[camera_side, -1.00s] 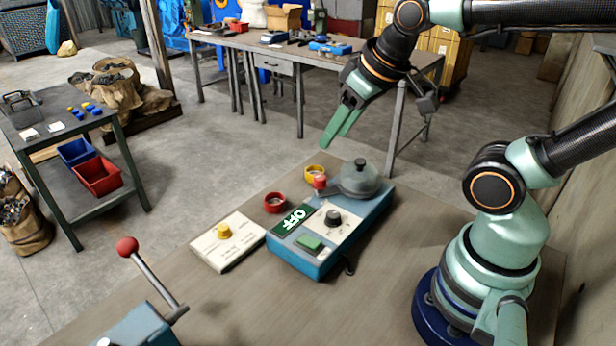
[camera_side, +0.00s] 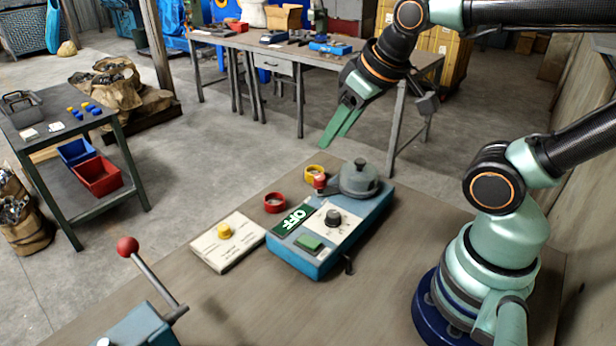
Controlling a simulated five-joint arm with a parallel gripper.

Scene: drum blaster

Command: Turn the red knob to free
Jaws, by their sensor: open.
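A blue control box (camera_side: 300,262) sits on the brown workbench, with a green OFF sign (camera_side: 294,220), a green button and a black dial (camera_side: 333,218) on its top. A small red knob (camera_side: 320,182) stands at the box's far edge, left of a grey domed part (camera_side: 359,178). What its setting is cannot be read. My gripper (camera_side: 335,143) is above and beyond the box, pointing down and left. Its green fingers lie close together in this view, with nothing between them. It is apart from the red knob.
A red ring (camera_side: 275,203) and a yellow ring (camera_side: 315,172) lie by the box. A cream panel with a yellow knob (camera_side: 225,231) is to its left. A red-balled lever (camera_side: 127,246) rises at front left. The bench's front middle is clear.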

